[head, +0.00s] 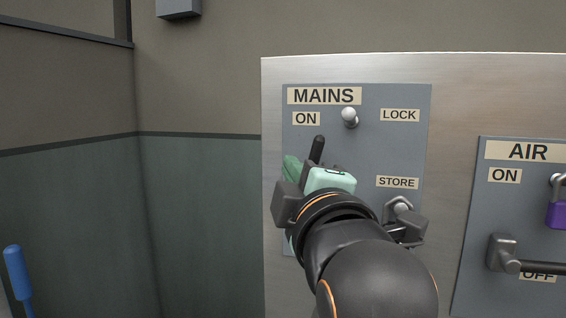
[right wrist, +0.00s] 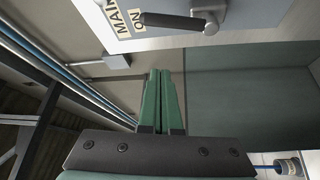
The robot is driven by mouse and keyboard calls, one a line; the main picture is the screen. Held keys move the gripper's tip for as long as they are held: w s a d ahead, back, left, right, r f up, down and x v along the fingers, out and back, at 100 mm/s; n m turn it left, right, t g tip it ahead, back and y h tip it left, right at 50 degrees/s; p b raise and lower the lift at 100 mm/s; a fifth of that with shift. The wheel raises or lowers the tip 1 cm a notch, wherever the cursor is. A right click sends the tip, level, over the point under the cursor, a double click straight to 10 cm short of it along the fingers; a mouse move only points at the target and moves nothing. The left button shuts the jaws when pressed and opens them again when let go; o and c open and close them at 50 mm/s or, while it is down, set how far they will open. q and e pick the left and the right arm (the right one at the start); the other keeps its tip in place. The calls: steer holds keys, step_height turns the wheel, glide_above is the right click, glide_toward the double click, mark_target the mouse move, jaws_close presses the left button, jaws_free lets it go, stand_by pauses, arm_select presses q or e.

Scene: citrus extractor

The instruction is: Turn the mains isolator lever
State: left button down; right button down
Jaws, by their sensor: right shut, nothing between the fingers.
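The MAINS panel (head: 412,150) is grey-blue with ON, LOCK and STORE labels. The dark grip of the mains isolator lever (head: 317,150) points up toward the ON label; its lower part is hidden behind my right gripper. In the right wrist view the lever (right wrist: 172,20) shows at the top beside the ON label, with its grey hub at its right end. My right gripper (head: 291,166) is just left of the lever, its green fingers shut and empty. In the right wrist view the fingers (right wrist: 158,100) lie together below the lever, with a visible gap. My left gripper is not in view.
A metal peg (head: 349,117) sticks out beside LOCK. Grey hardware (head: 402,220) sits below STORE, partly behind my arm. The AIR panel (head: 520,215) at right has a purple padlock (head: 555,214) and a lever (head: 505,253) lying sideways near OFF.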

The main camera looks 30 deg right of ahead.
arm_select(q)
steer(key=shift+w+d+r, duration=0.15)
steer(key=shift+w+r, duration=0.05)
arm_select(e)
steer(key=w+d, duration=0.5)
steer(key=d, duration=0.1)
steer(key=shift+w, duration=0.35)
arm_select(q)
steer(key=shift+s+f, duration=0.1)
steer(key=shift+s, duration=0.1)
